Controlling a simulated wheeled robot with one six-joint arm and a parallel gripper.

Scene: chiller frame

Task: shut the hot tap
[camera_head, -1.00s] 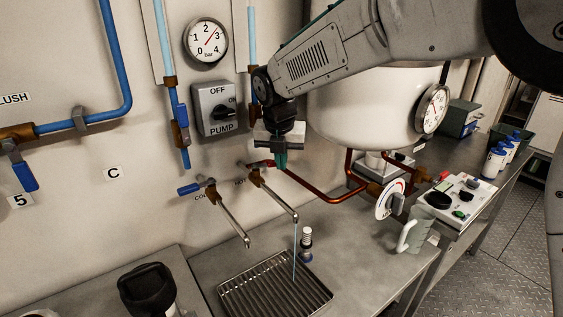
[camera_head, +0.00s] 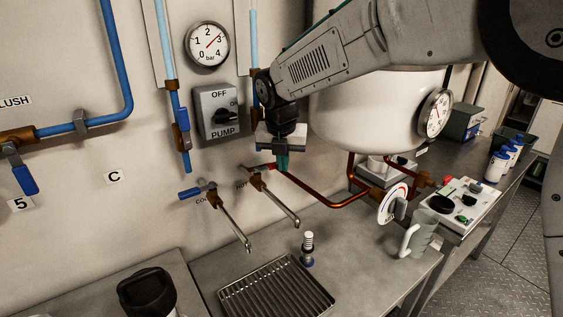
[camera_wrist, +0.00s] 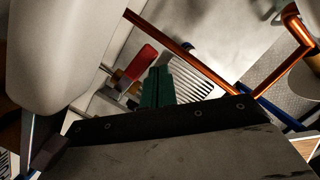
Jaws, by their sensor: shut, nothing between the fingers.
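The hot tap (camera_head: 258,182) is on the wall, with a brown body and a thin metal spout (camera_head: 280,207) pointing down and right. No water stream shows at its spout. Its red handle (camera_head: 260,167) lies crosswise above the body. The red handle also shows in the wrist view (camera_wrist: 141,62), just left of my green fingers. My gripper (camera_head: 282,164) points down at the right end of the handle, with its fingers shut and empty. I cannot tell whether the fingers touch the handle.
The cold tap (camera_head: 211,195) with a blue handle is left of the hot tap. A drain grate (camera_head: 276,290) and a small bottle-like item (camera_head: 308,248) are below. A copper pipe (camera_head: 318,196) and a white tank (camera_head: 375,115) are close on the right. The pump switch (camera_head: 217,111) is above left.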

